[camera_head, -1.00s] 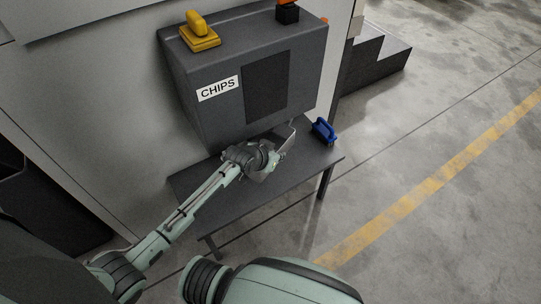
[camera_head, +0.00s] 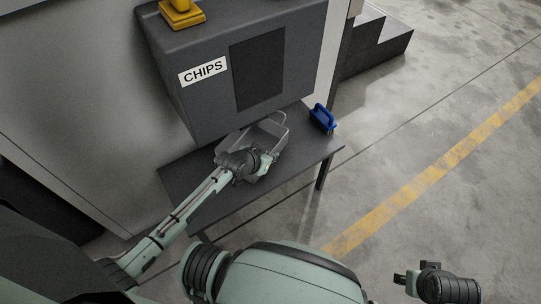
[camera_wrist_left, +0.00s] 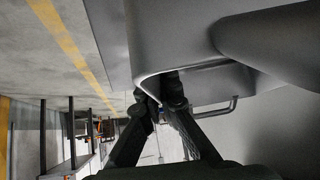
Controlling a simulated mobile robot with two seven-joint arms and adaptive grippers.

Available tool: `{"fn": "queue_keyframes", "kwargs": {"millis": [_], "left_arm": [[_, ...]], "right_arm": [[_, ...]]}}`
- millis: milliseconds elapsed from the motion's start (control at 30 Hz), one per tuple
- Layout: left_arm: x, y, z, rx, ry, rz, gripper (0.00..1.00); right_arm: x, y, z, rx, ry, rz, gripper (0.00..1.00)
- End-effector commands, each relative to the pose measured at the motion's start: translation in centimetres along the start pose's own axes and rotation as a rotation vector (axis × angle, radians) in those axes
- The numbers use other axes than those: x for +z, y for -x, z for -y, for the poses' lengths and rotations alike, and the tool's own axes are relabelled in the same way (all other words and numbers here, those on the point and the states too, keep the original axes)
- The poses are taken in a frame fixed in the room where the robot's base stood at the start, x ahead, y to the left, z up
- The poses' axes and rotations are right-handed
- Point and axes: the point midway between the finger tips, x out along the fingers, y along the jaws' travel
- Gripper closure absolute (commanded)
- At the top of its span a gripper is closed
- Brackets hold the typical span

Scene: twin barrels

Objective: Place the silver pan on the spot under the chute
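The silver pan (camera_head: 272,132) is on or just above the dark table, in front of and partly below the box labelled CHIPS. A wire handle shows at its far end. My left gripper (camera_head: 262,164) is at the pan's near side. In the left wrist view its fingers (camera_wrist_left: 163,93) come together at the rim of the pan (camera_wrist_left: 205,84), and it appears shut on that rim. The gripper hides part of the pan. I cannot tell whether the pan touches the table. My right gripper (camera_head: 402,281) is low at the right, away from the table; its fingers are too small to read.
The grey CHIPS box (camera_head: 205,100) overhangs the back of the dark table (camera_head: 300,158). A blue-handled tool (camera_head: 323,118) stands at the table's right end. A yellow object (camera_head: 181,14) sits on the box. Grey steps (camera_head: 375,48) stand behind; the floor at right is clear.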

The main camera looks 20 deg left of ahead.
Motion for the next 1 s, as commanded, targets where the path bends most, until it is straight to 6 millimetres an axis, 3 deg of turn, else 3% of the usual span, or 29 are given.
{"fn": "queue_keyframes", "kwargs": {"millis": [433, 667, 1000], "left_arm": [[0.02, -0.19, 0.03, 0.000, -0.002, -0.004, 1.00], [0.27, -0.20, -0.02, 0.001, 0.000, 0.001, 0.74], [-0.07, 0.13, -0.02, 0.001, 0.000, 0.000, 0.74]], "right_arm": [[-0.06, 0.48, -0.12, 0.004, 0.001, 0.000, 0.61], [-0.04, 0.56, -0.14, 0.004, 0.000, 0.001, 0.61], [-0.15, 0.74, -0.17, 0.004, 0.000, -0.002, 0.61]]}}
